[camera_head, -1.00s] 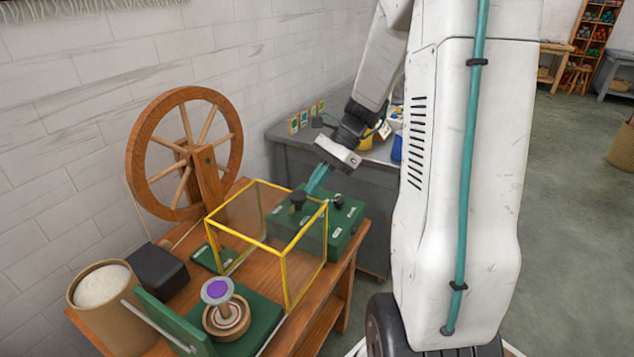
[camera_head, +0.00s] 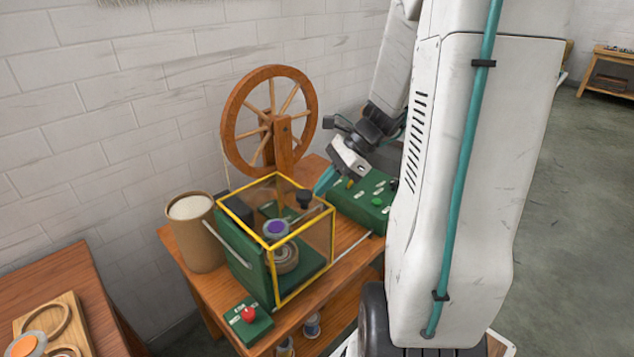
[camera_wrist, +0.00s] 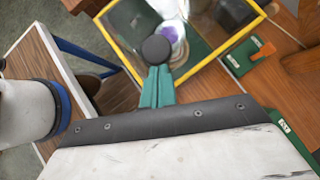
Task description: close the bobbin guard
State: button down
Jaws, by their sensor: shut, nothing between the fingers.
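The bobbin guard (camera_head: 332,240), a clear box with yellow edges, stands around the bobbin (camera_head: 276,228) on the green base and meets the upright green plate (camera_head: 247,262) at its left. The purple-topped bobbin also shows in the wrist view (camera_wrist: 170,33). A black round knob (camera_head: 305,198) is at the guard's right side. My gripper (camera_head: 320,188) is at that right side, its teal fingers together and empty. In the wrist view the fingertips (camera_wrist: 157,70) overlap the knob (camera_wrist: 156,48); I cannot tell whether they touch.
A wooden spinning wheel (camera_head: 270,122) stands behind the guard. A tall tub (camera_head: 198,235) is at the left and a green control box (camera_head: 366,206) at the right. A red button (camera_head: 248,314) sits at the front. A second table (camera_head: 50,275) is at the lower left.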

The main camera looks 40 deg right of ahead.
jog(key=shift+a, duration=0.35)
jog(key=shift+s, duration=0.1)
jog(key=d+f+v, duration=0.2)
jog(key=v, duration=1.1)
jog(key=shift+s+d, duration=0.25)
jog(key=shift+s, duration=0.05)
jog(key=shift+r, duration=0.15)
